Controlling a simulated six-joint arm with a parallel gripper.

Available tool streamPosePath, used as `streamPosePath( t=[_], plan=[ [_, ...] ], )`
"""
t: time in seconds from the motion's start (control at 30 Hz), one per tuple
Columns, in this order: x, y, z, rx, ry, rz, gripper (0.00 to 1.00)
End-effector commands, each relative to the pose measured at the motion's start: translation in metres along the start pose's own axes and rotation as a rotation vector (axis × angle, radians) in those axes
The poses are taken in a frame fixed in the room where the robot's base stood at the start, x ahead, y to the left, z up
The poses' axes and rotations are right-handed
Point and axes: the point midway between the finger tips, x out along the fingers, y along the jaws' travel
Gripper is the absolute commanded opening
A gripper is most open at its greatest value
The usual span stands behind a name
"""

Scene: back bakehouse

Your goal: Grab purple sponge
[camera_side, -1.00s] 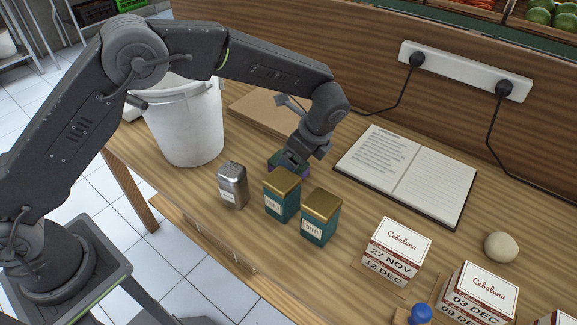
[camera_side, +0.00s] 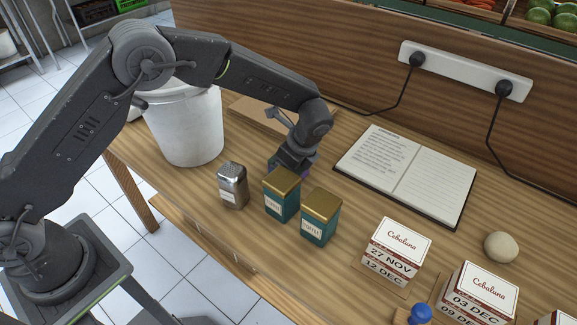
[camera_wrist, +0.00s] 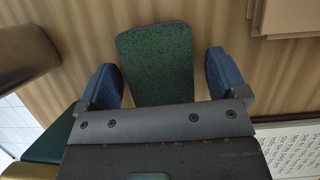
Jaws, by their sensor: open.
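The purple sponge shows its green scouring top in the wrist view (camera_wrist: 156,62). It lies on the wooden table behind the green tins, and only a sliver of its purple side (camera_side: 273,165) shows in the side view. My gripper (camera_side: 291,167) points down right over it and hides most of it there. In the wrist view my gripper's blue fingers (camera_wrist: 163,72) are open, one on each side of the sponge, with gaps between them and its edges. The near end of the sponge is hidden behind my gripper's body.
Two green tins with gold lids (camera_side: 281,194) (camera_side: 320,216) and a metal shaker (camera_side: 232,186) stand close in front. A white bucket (camera_side: 188,128) is at left, flat cardboard (camera_side: 256,112) behind, an open book (camera_side: 408,172) at right. Boxes stand at front right.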

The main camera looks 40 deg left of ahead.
Motion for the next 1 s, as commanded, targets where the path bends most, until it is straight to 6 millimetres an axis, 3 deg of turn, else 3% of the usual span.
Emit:
streamPosePath(
  t=[0.07, 0.6, 0.87, 1.0],
  plan=[
    [0.001, 0.0, -0.001, 0.0, 0.0, 0.0, 0.92],
    [0.001, 0.0, -0.001, 0.0, 0.0, 0.0, 0.41],
    [-0.001, 0.0, 0.0, 0.0, 0.0, -0.001, 0.39],
    [-0.015, -0.001, 0.006, -0.002, 0.002, -0.004, 0.39]
  ],
)
